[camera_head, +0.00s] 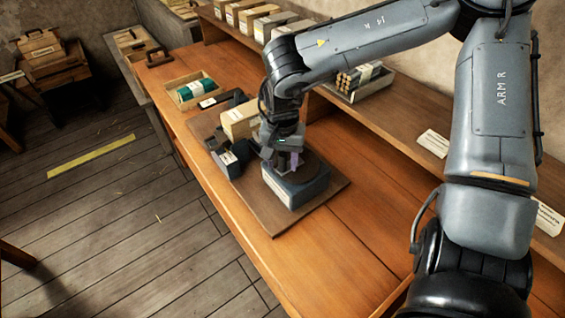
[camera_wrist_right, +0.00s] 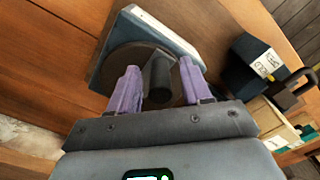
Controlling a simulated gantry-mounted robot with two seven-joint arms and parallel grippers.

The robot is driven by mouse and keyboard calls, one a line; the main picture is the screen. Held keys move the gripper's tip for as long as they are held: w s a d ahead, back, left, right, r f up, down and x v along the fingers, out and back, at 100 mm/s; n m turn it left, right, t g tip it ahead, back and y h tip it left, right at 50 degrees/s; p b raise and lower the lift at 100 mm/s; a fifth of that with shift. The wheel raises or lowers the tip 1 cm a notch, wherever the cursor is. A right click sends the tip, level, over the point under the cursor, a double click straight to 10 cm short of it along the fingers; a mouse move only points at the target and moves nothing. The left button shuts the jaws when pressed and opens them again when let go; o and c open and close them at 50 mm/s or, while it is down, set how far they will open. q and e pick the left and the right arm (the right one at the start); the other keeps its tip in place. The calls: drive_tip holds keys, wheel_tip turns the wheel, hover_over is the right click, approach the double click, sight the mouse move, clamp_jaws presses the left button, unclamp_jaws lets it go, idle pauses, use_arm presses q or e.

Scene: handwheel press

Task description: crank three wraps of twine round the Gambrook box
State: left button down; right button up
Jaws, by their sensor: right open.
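My right gripper (camera_head: 287,160) points down over the press, its purple fingers apart. In the right wrist view the open fingers (camera_wrist_right: 160,85) stand either side of a dark upright handle (camera_wrist_right: 158,76), with small gaps. The handle rises from a dark round handwheel (camera_wrist_right: 128,68) on a blue-grey housing (camera_head: 302,188). A tan box (camera_head: 238,118) stands behind the gripper on the brown base board; I cannot read a name on it. A dark block with a white label (camera_wrist_right: 266,62) sits beside the housing. I cannot make out any twine round the box. My left gripper is out of view.
A tray with a green roll (camera_head: 195,89) lies behind the press on the bench. A shelf at the back holds several boxes (camera_head: 245,18) and a tray of rolls (camera_head: 358,80). My right arm spans the shelf. Bare bench (camera_head: 345,240) lies in front of the board.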

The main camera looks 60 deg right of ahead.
drive_tip(key=shift+f, duration=0.3)
drive_tip(key=shift+c, duration=0.2)
clamp_jaws()
